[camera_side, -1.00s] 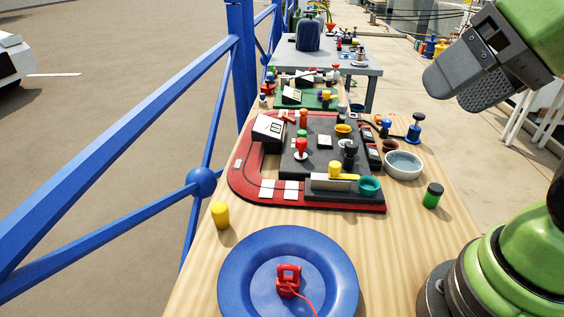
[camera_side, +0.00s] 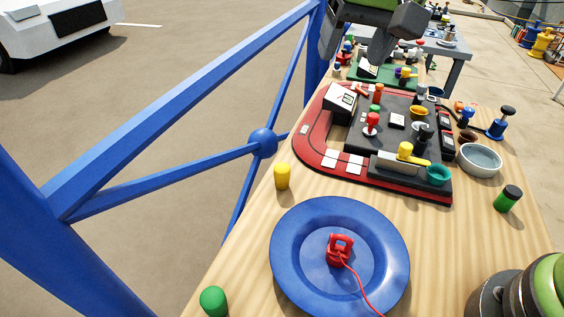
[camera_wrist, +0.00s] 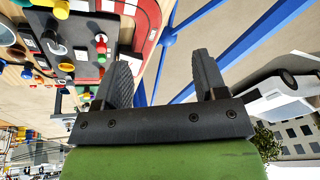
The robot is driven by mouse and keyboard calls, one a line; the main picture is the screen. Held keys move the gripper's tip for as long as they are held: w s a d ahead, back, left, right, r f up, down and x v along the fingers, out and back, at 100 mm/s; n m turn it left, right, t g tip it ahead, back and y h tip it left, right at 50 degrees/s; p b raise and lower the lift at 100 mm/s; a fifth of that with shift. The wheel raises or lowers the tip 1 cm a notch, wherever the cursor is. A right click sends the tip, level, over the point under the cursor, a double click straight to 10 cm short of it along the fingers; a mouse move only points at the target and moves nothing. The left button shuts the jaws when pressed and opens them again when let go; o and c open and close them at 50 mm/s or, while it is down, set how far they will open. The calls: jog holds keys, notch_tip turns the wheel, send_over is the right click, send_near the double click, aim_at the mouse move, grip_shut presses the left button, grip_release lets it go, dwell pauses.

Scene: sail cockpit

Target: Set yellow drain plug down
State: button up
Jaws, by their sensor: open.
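A short yellow cylinder (camera_side: 282,176), which looks like the yellow drain plug, stands upright on the wooden table (camera_side: 235,240). It is between the blue plate (camera_side: 290,240) and the red-edged cockpit board (camera_side: 310,140), near the table's left edge, and touches neither. My gripper (camera_side: 352,55) is high at the top of the side view, in front of the far end of the board and well away from the yellow cylinder. In the wrist view my gripper (camera_wrist: 163,65) has its two fingers spread, with nothing between them.
The blue plate holds a red shackle-like piece (camera_side: 340,248) with a red cord. A green plug (camera_side: 213,301) stands at the front left. A green jar (camera_side: 508,198) and a pale bowl (camera_side: 479,160) stand right. A blue railing (camera_side: 263,143) runs along the left.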

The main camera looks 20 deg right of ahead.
jog(key=w+a+f+g+h, duration=0.1)
jog(key=w+a+f, duration=0.15)
jog(key=f, duration=0.25)
jog(key=w+a+f, duration=0.2)
jog(key=a+f, duration=0.1)
jog(key=f, duration=0.2)
send_near(282, 167)
jog(key=shift+w+a+f+n+h, duration=0.25)
jog(key=shift+w+a+n+h, duration=0.05)
jog(key=shift+w+a, duration=0.1)
jog(key=shift+g, duration=0.3)
jog(key=f, duration=0.4)
jog(key=shift+w+f, duration=0.2)
jog(key=shift+w, duration=0.05)
jog(key=f, duration=0.5)
jog(key=shift+w+d+f, duration=0.3)
jog(key=shift+w+d, duration=0.05)
jog(key=c, duration=1.1)
jog(key=shift+o, duration=0.2)
jog(key=shift+r, duration=0.15)
